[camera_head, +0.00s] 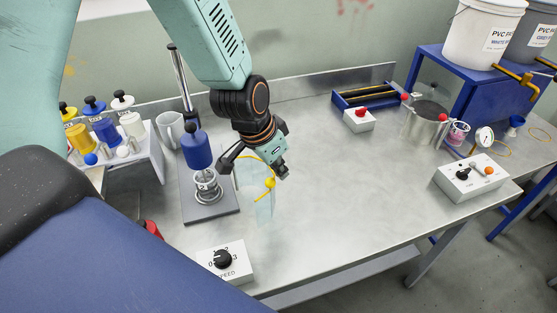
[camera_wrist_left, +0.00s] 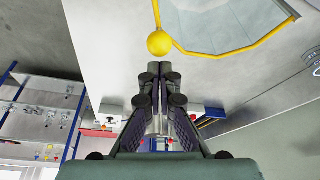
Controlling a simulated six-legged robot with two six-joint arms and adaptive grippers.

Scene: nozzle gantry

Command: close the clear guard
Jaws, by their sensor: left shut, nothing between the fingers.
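The clear guard (camera_head: 264,208) is a see-through panel with a yellow edge and a yellow ball knob (camera_head: 270,182). It stands out to the right of the mixer, which has a blue motor (camera_head: 196,149) and a metal cup (camera_head: 206,188) on a dark base (camera_head: 222,212). My left gripper (camera_head: 282,172) is shut and empty, close by the knob at the guard's upper part. In the left wrist view the knob (camera_wrist_left: 159,43) lies just beyond the shut fingertips (camera_wrist_left: 158,74), with the guard's pane (camera_wrist_left: 215,22) beyond. Contact is unclear. My right gripper is not seen.
A speed box (camera_head: 222,262) sits at the table's front edge. A rack of coloured bottles (camera_head: 150,160) and a mug (camera_head: 169,128) stand left. A red-button box (camera_head: 359,120), steel pot (camera_head: 425,125) and switch box (camera_head: 470,178) are right. The middle tabletop is clear.

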